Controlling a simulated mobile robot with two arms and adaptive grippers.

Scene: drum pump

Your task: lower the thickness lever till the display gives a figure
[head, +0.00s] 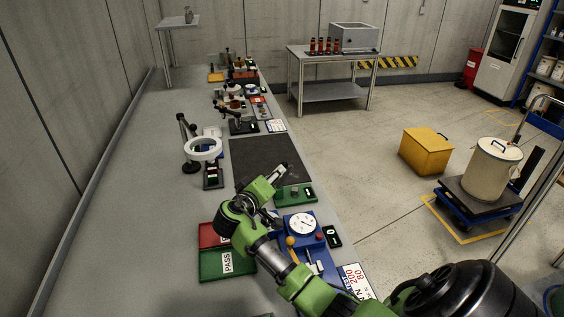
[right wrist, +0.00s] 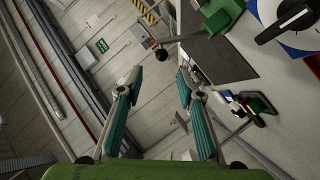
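A small green device (head: 296,193) with a grey cylinder and a small dark display (head: 309,193) stands beside the dark mat. Its green body also shows in the right wrist view (right wrist: 222,14). There, a thin lever with a dark ball knob (right wrist: 149,43) reaches left from it. My right gripper (head: 279,176) is above and beside this device. In the right wrist view my right gripper (right wrist: 160,75) is open, with nothing between its teal fingers; the knob lies beyond the fingertips, apart from them. The display is too small to read. My left gripper is out of view.
A blue stand with a white dial (head: 302,223) and a yellow-knobbed lever (head: 290,241) is close to my right forearm. Red (head: 211,235) and green PASS (head: 228,263) trays lie left of it. A ring lamp (head: 203,149) stands farther back. The dark mat (head: 265,156) is mostly clear.

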